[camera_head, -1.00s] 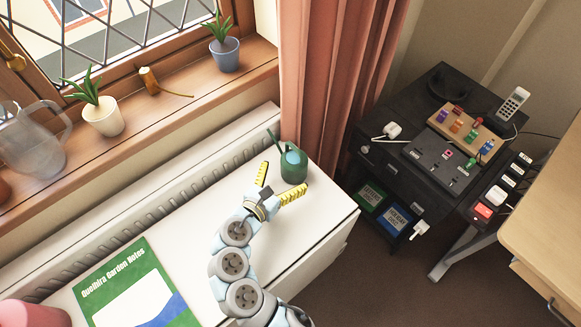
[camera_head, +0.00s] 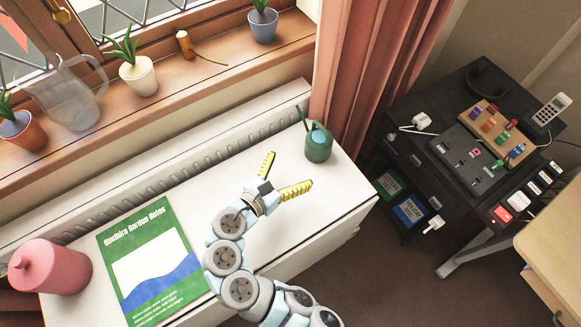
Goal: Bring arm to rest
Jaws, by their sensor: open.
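My gripper (camera_head: 284,178) is open and empty, its two yellow-padded fingers spread apart. It hangs above the white cabinet top (camera_head: 262,237), left of and nearer than a small green watering can (camera_head: 318,143). A gap shows between the fingers and the can in this view. My arm comes up from the bottom edge, bent over the front of the white top. How high the gripper is above the surface I cannot tell.
A green book (camera_head: 154,262) and a pink canister (camera_head: 50,268) are on the white top at left. The windowsill holds a glass pitcher (camera_head: 68,98) and potted plants (camera_head: 138,76). A red curtain (camera_head: 375,60) and a dark desk unit (camera_head: 405,155) stand at right.

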